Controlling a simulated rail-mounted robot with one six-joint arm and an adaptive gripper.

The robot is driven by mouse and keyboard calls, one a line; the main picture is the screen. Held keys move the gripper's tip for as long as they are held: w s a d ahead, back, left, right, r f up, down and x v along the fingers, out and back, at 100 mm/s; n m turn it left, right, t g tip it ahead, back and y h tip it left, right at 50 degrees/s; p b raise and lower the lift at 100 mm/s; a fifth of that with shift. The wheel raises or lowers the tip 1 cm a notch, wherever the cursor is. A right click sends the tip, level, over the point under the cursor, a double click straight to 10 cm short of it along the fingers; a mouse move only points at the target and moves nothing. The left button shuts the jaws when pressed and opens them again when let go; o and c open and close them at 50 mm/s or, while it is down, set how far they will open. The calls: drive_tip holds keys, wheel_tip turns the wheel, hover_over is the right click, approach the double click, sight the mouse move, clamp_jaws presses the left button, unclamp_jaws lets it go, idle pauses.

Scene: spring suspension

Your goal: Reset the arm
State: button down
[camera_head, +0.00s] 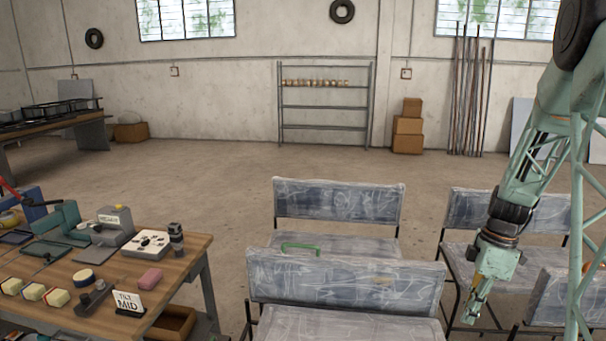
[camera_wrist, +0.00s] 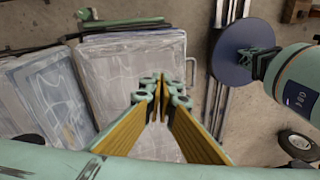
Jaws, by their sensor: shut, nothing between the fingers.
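My pale green arm comes down along the right side of the head view. My gripper (camera_head: 474,303) hangs at its end, pointing down, in front of the grey chairs at the right. In the wrist view my gripper (camera_wrist: 161,90) shows its yellow-faced fingers meeting at the tips. It is shut and holds nothing. Grey seat surfaces (camera_wrist: 110,75) lie below and beyond the fingers in the wrist view; the gap to them is hard to judge.
Scuffed grey chairs (camera_head: 345,276) stand at the centre and right. A wooden workbench (camera_head: 190,257) with tools, a pink block (camera_head: 150,279) and a "TILT MID" sign (camera_head: 128,303) is at the left. Open floor (camera_head: 235,185) lies behind, before a shelf rack (camera_head: 324,106).

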drive_tip(key=s+a+r+m+t+h, duration=0.1)
drive_tip(key=s+a+r+m, duration=0.3)
drive_tip(key=a+r, duration=0.65)
drive_tip(key=s+a+r+m+t, duration=0.15)
drive_tip(key=s+a+r, duration=0.45)
drive_tip(key=r, duration=0.8)
drive_tip(key=s+a+r+m, duration=0.2)
drive_tip(key=s+a+r, duration=0.1)
drive_tip(key=s, duration=0.4)
drive_tip(key=s+a+r+m+t, duration=0.1)
drive_tip(key=s+a+r+m, duration=0.2)
drive_tip(key=s+a, duration=0.3)
drive_tip(key=s+a+r+m+t, duration=0.1)
drive_tip(key=s+a, duration=0.4)
drive_tip(key=s, duration=0.5)
drive_tip(key=shift+s+r+m+h, duration=0.2)
drive_tip(key=shift+r+m+h, duration=0.1)
drive_tip(key=shift+r+m, duration=0.55)
drive_tip(key=shift+r, duration=0.1)
